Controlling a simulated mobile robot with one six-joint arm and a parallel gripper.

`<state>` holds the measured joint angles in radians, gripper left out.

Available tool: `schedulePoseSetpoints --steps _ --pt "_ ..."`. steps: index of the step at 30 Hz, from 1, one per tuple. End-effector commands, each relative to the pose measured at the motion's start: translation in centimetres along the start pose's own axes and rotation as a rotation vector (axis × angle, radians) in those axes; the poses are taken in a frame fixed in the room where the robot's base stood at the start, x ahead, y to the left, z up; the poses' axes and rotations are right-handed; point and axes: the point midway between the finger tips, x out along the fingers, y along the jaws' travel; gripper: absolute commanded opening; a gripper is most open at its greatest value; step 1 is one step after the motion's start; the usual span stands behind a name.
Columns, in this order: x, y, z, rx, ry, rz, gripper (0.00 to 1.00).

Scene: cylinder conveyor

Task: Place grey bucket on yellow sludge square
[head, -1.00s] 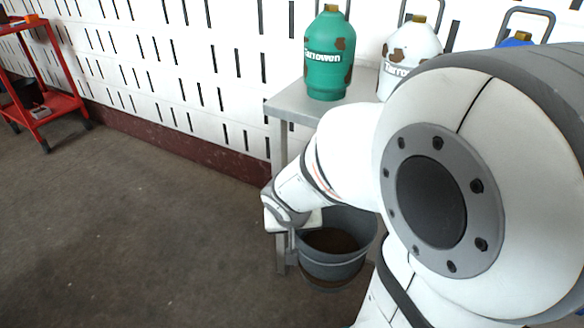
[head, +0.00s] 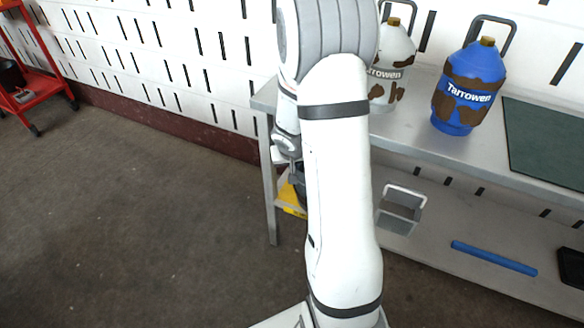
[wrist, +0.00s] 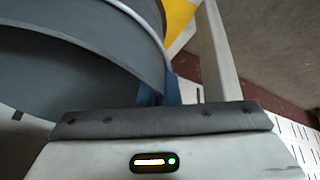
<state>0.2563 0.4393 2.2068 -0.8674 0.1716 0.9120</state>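The grey bucket (wrist: 95,75) fills the upper left of the wrist view, tilted in that picture. My gripper (wrist: 158,90) is shut on its rim. In the head view my arm hides most of the bucket; only a dark sliver (head: 299,186) shows beside the arm. The yellow square (head: 292,199) lies on the lower shelf at the table's left end, partly hidden by my arm. It also shows at the top of the wrist view (wrist: 178,14), just beyond the bucket. Whether the bucket touches the square cannot be told.
A metal table (head: 425,145) carries a white bottle (head: 392,88), a blue bottle (head: 468,92) and a dark mat (head: 548,145). Its lower shelf (head: 430,252) holds a grey container (head: 400,210) and a blue bar (head: 494,258). A red cart (head: 38,92) stands far left. The left floor is clear.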

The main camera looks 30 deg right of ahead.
Motion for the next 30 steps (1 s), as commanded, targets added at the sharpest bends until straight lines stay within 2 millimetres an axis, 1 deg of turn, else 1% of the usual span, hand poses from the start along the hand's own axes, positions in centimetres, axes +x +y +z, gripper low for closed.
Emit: schedulePoseSetpoints --steps 2,6,9,18,23,24,30 --pt "0.6 0.0 0.0 -0.001 0.000 0.000 0.00" --pt "2.6 -0.2 0.8 -0.002 0.000 0.000 0.00" --pt "3.4 -0.3 1.1 -0.002 0.001 0.000 0.00" --pt "3.3 -0.2 1.1 0.000 0.001 0.000 0.00" --pt "3.7 -0.3 1.3 0.001 0.001 0.001 0.00" --pt "3.7 -0.3 1.3 0.001 0.001 0.000 0.05" --pt "3.6 -0.2 1.3 0.001 0.000 0.001 0.21"
